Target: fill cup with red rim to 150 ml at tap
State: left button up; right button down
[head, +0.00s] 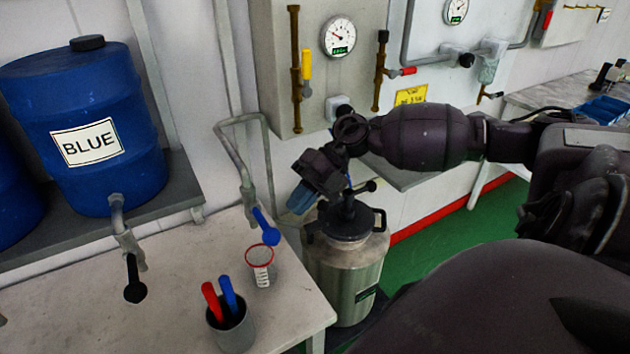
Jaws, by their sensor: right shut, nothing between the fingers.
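The cup with the red rim (262,267) stands upright on the pale table. It is small and clear, with pale marks on its side; I cannot tell whether it holds any liquid. A grey pipe tap (247,190) with a blue lever (265,227) comes down just above and behind the cup. The lever's round end hangs close over the cup's rim. My right gripper (300,197) is shut and empty, to the right of the tap and above the steel canister, apart from cup and lever. My left gripper is out of view.
A steel canister (340,270) stands right of the table under my right arm. A grey pot (233,334) with a red and a blue handle stands in front of the cup. A blue drum (85,120) labelled BLUE has a black-levered tap (128,243). Table space left of the pot is clear.

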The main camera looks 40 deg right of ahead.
aim_at(264, 225)
jog(key=shift+x, duration=2)
jog(key=shift+f, duration=0.1)
jog(key=shift+s+f+t, duration=0.1)
jog(key=shift+f+t, duration=0.05)
jog(key=shift+t, duration=0.15)
jog(key=shift+f, duration=0.1)
jog(key=shift+f+n+t+h, duration=0.5)
jog(key=shift+f+n+t, duration=0.7)
jog(key=shift+f, duration=0.25)
dwell(4.0)
